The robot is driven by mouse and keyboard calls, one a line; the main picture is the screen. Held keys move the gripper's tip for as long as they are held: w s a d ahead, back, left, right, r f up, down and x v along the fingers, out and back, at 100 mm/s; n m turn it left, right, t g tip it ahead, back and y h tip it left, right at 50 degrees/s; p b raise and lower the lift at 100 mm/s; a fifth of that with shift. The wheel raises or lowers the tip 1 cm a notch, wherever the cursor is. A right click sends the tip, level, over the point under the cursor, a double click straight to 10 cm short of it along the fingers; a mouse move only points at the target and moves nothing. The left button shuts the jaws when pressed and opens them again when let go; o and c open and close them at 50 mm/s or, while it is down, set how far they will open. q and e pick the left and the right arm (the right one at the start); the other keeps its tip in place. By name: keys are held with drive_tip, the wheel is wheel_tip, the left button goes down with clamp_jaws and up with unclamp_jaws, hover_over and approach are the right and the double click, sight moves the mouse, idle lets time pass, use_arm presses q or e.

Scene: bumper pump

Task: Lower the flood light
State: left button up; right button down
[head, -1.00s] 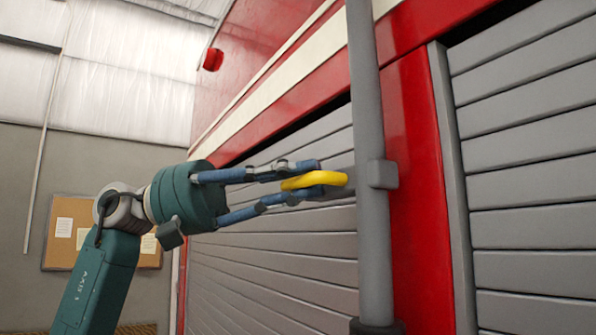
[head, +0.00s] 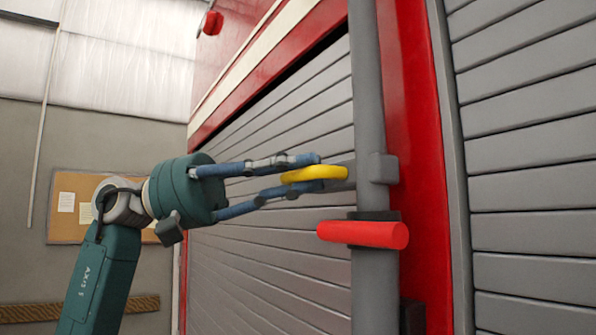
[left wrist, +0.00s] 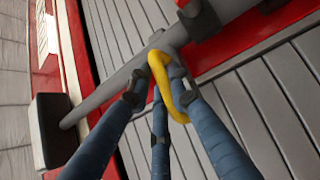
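The flood light's grey pole (head: 366,90) stands upright against the red truck side. A yellow handle (head: 314,173) sticks out to the left from a grey bracket on the pole. My left gripper (head: 320,172) is shut on the yellow handle, with blue fingers above and below it. The left wrist view shows the yellow handle (left wrist: 165,80) between the fingers. There, a dark box (left wrist: 52,130) at the pole's end looks like the flood light. It is out of the head view. My right gripper is not in view.
A red lever (head: 362,234) sits on the lower tube at the collar, a little below the handle. Grey shutters (head: 530,130) lie close behind and right of the pole. A cork board (head: 75,200) hangs on the far wall.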

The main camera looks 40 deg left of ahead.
use_arm(q)
drive_tip(key=o, duration=0.4)
drive_tip(key=shift+d+f, duration=0.15)
drive_tip(key=shift+f, duration=0.3)
drive_tip(key=shift+o, duration=0.3)
drive_tip(key=shift+s+r, duration=0.1)
drive_tip(key=v, duration=1.2)
drive_tip(key=shift+r, duration=0.2)
drive_tip(key=shift+s, duration=0.1)
